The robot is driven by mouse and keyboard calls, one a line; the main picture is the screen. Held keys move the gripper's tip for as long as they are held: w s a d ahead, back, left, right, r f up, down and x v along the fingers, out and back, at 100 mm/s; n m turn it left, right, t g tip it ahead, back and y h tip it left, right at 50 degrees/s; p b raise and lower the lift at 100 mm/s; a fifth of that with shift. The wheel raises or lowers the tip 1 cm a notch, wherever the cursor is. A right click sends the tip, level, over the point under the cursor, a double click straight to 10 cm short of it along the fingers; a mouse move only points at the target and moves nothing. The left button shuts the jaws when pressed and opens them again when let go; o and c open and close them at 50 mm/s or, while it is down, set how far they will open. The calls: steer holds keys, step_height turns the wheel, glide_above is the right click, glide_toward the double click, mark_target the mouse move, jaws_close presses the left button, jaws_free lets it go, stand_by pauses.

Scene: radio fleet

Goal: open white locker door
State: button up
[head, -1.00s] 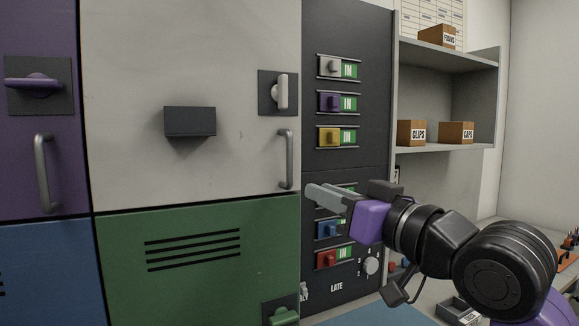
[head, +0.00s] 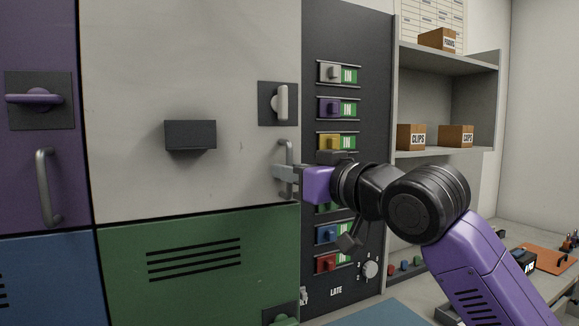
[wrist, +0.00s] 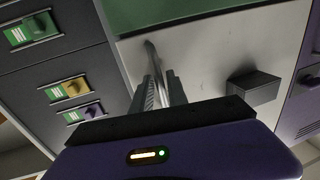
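The white locker door (head: 130,80) is shut, flush with its neighbours. It has a dark block (head: 190,135) at its middle, a pale latch knob (head: 281,103) standing upright on a dark plate, and a grey vertical bar handle (head: 289,150) near its right edge. My gripper (head: 283,180) is at the lower part of that handle. In the wrist view, the handle (wrist: 150,52) runs down between the two fingers of my gripper (wrist: 162,82). A small gap seems to show between them, so it looks open around the bar; contact is hard to tell.
A green door (head: 200,250) is below, a purple door (head: 35,150) and a blue door (head: 50,280) at the left. A dark panel (head: 350,30) with coloured sliders stands right of the locker. Shelves (head: 450,60) with small boxes and a workbench are farther right.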

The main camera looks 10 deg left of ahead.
steer(key=shift+a, duration=0.1)
jaws_close()
stand_by(1.4)
